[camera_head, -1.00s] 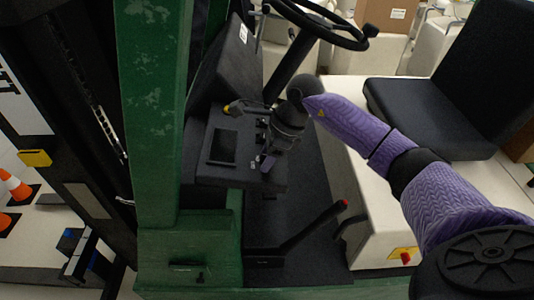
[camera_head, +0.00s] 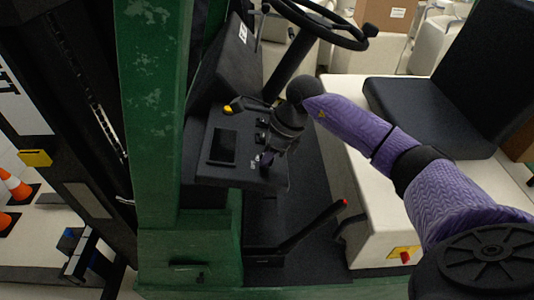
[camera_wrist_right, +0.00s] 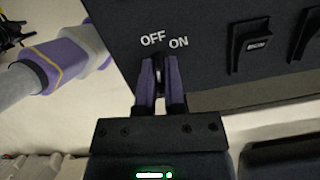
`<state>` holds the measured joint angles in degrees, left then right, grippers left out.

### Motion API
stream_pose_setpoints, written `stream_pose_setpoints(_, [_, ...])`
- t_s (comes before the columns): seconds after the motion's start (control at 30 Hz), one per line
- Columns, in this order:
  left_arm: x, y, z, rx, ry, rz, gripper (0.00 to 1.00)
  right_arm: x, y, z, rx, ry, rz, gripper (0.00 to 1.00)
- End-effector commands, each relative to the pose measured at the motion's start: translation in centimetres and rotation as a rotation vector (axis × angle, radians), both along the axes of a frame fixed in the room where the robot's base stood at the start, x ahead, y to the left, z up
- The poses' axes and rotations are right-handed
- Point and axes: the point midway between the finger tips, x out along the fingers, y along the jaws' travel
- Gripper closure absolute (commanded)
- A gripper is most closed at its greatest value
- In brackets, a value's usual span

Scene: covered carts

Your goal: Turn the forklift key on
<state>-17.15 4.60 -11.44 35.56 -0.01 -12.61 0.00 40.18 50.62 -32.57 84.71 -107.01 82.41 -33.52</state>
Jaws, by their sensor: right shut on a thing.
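The dark control panel of the green forklift (camera_head: 160,120) carries the key switch, marked OFF and ON in the right wrist view. My right gripper (camera_head: 267,160) reaches down to the panel's right part. In the right wrist view, the purple fingers of my right gripper (camera_wrist_right: 159,85) are shut on the key (camera_wrist_right: 158,73), which shows as a thin sliver between them. The fingertips sit just below the labels, between OFF and ON. The key is mostly hidden, so its exact angle is unclear. My left gripper is not in view.
Rocker switches (camera_wrist_right: 250,45) sit right of the key. A yellow-tipped lever (camera_head: 231,108) and a small screen (camera_head: 223,146) are left of my gripper. The steering wheel (camera_head: 318,22) is above, the seat (camera_head: 430,115) to the right. A red-tipped lever (camera_head: 315,222) stands below.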

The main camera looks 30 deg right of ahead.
Motion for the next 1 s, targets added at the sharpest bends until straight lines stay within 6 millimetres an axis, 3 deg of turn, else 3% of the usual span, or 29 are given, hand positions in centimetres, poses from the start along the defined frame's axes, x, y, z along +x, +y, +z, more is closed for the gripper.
stream_pose_setpoints(0.6, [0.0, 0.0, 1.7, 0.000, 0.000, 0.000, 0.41, 0.1, -0.1, 0.3, 0.061, 0.095, -0.549, 1.00])
stream_pose_setpoints(1.0, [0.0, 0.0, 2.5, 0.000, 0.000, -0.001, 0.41, 0.2, -0.2, 0.2, 0.090, 0.140, -0.803, 1.00])
